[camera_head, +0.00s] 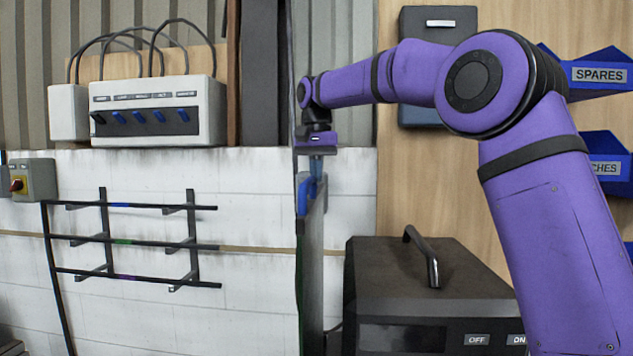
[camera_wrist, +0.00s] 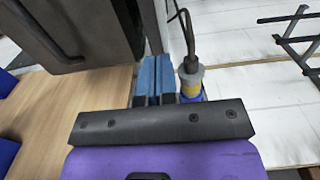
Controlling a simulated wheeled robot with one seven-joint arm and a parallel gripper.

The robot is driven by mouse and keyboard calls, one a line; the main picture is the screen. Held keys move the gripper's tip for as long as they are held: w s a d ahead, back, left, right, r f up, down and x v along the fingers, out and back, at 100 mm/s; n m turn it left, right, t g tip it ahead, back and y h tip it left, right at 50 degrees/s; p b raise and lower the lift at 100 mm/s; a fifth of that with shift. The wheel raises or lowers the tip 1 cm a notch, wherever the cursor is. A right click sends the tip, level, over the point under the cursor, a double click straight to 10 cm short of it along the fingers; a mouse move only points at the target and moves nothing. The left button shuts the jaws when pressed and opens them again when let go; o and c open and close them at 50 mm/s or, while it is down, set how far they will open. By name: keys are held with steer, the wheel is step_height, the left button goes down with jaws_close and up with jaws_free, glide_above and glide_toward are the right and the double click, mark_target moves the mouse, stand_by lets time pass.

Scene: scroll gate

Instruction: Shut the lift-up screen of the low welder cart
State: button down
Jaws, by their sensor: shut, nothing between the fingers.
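A low dark welder-like box (camera_head: 430,275) stands at the bottom right of the head view, with a bar handle (camera_head: 422,256) on top and OFF and ON labels on its front. It also shows at the upper left of the wrist view (camera_wrist: 90,22). A lift-up screen is not clearly identifiable; the box's lower front is cut off by the picture edge. My gripper (camera_head: 316,172) points down, left of and above the box, apart from it. Its blue fingers (camera_wrist: 153,82) are together and empty, beside a blue and yellow cable connector (camera_wrist: 191,84).
The connector (camera_head: 303,197) hangs close to my fingers, by a narrow upright grey panel (camera_head: 312,270). A rack (camera_head: 125,240) and a switch box (camera_head: 160,112) are on the left wall. Blue bins (camera_head: 605,150) and a dark cabinet (camera_head: 438,22) are on the wooden board.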

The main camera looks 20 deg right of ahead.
steer(key=shift+f, duration=0.95)
